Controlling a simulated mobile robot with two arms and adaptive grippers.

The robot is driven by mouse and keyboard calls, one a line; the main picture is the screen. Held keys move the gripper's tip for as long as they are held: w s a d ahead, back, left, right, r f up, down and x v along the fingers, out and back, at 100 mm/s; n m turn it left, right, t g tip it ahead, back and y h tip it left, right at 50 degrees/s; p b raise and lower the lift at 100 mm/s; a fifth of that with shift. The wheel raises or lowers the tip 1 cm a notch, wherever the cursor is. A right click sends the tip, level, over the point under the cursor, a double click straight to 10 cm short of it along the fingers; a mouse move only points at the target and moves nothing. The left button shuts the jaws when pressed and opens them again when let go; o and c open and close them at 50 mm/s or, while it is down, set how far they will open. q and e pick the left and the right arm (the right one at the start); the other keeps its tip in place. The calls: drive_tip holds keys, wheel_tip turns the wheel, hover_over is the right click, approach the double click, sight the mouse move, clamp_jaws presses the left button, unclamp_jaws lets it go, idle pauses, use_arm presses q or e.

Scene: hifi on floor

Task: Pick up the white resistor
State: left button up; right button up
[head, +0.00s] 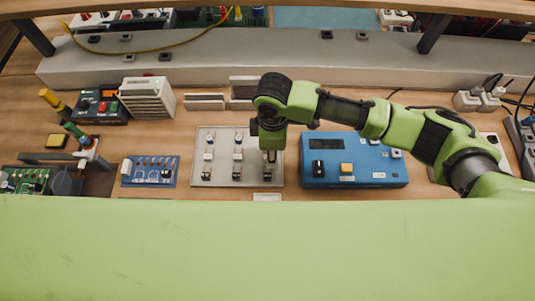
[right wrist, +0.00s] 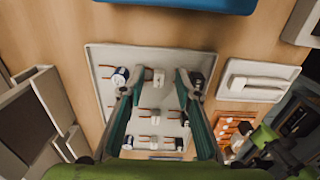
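A pale grey board (head: 233,178) on the wooden surface holds several small components in rows, some white with orange leads. My right gripper (head: 269,157) is over the board's right column in the head view and hides part of it. In the right wrist view, its two fingers (right wrist: 156,88) are open and spread. A small white block-shaped component with orange leads (right wrist: 158,77) shows between the fingertips; it looks like the white resistor. Whether the fingers touch anything is unclear. My left gripper is not in view.
A blue device (head: 352,160) stands right of the board. A small blue circuit board (head: 151,171) lies to its left. Behind are a white vented box (head: 147,98) and grey panels (head: 204,102). A small white plate (head: 267,197) lies in front of the board.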

drive_tip(key=shift+f, duration=0.75)
drive_tip(key=c, duration=0.8)
drive_tip(key=shift+r, duration=0.15)
drive_tip(key=shift+c, duration=0.2)
